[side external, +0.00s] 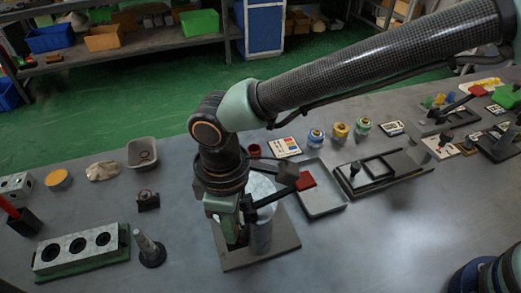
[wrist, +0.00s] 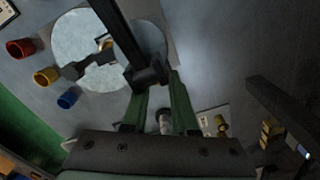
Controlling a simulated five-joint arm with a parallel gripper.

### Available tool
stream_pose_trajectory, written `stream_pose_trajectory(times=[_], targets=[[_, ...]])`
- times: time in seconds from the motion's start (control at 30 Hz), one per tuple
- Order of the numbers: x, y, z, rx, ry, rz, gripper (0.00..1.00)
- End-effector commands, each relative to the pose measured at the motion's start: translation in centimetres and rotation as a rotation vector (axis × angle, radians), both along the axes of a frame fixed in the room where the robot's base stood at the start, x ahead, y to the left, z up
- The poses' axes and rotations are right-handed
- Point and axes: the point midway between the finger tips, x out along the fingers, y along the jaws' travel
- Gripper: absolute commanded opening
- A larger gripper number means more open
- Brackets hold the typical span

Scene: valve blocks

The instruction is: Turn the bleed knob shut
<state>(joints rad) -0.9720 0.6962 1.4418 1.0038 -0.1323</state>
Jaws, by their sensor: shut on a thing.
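A pale round valve body (side external: 262,232) stands on a dark square plate (side external: 277,250) in the side view. Its pale round face (wrist: 80,38) shows in the wrist view, with a black bar (wrist: 118,35) passing over it. My gripper (side external: 240,212) is down beside the valve body. In the wrist view, its green fingers (wrist: 157,85) meet a small black piece (wrist: 148,74) at the end of the bar and are shut on it. I cannot tell whether this piece is the bleed knob. The fingers and arm hide part of the valve.
A red block (side external: 305,181) and a grey tray (side external: 322,200) lie just right of the plate. A three-hole block (side external: 76,250) and a cone-shaped post (side external: 150,250) stand to the left. Small jars (side external: 340,131) stand behind. The front of the table is clear.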

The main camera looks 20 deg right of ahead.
Motion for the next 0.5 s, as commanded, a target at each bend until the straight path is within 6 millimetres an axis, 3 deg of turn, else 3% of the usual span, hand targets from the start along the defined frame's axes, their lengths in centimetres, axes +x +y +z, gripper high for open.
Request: stream_pose_trajectory(times=[0.5], targets=[[0.03,0.03,0.15,0.001,-0.001,-0.193,0.0]])
